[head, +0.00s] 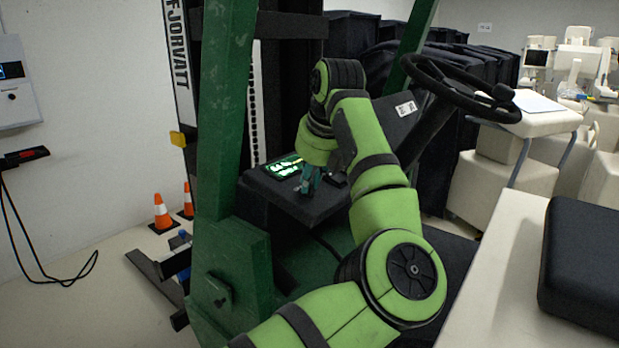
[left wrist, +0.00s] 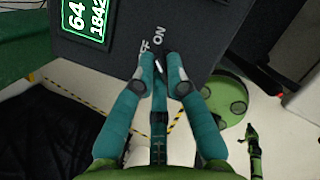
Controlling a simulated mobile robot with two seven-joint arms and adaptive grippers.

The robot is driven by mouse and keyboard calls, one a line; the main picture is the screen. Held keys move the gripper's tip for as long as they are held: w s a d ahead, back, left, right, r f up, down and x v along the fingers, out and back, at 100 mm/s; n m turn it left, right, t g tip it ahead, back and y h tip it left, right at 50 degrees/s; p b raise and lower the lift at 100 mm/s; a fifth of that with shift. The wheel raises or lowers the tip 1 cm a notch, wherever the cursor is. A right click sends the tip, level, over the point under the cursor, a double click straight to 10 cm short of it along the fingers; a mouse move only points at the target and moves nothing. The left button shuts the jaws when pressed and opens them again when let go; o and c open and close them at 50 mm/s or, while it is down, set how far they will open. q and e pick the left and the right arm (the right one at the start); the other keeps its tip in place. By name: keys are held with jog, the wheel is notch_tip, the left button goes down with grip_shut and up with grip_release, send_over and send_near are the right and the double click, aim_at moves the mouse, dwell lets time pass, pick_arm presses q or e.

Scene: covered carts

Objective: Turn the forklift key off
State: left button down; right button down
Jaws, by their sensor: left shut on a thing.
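The forklift's dark console (head: 320,203) carries a green-lit display (head: 285,166), which also shows in the left wrist view (left wrist: 87,18). White ON and OFF labels are printed on the panel beside the display in the left wrist view; the OFF label is partly covered by a finger. My left gripper (head: 309,184) reaches down to the console. In the left wrist view its teal fingers (left wrist: 160,64) are shut on the small key by these labels. The key is mostly hidden between the fingertips, so its angle is hard to read. My right gripper is not seen.
The green forklift post (head: 222,110) stands left of my arm. The black steering wheel (head: 460,88) is above right of the console. Orange cones (head: 163,212) stand by the wall. A pale surface with a black pad (head: 585,260) is at right.

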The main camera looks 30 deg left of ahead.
pick_arm(q)
jog(key=n+p, duration=0.1)
jog(key=n, duration=0.3)
jog(key=shift+d+g+y, duration=0.1)
jog(key=shift+g+y, duration=0.3)
jog(key=n+g+p, duration=0.1)
jog(key=n+p, duration=0.1)
jog(key=n, duration=0.1)
jog(key=shift+n, duration=0.4)
jog(key=shift+d+n+p, duration=0.1)
jog(key=shift+n+p, duration=0.5)
jog(key=c, duration=1.2)
grip_release()
jog(key=shift+c, duration=0.2)
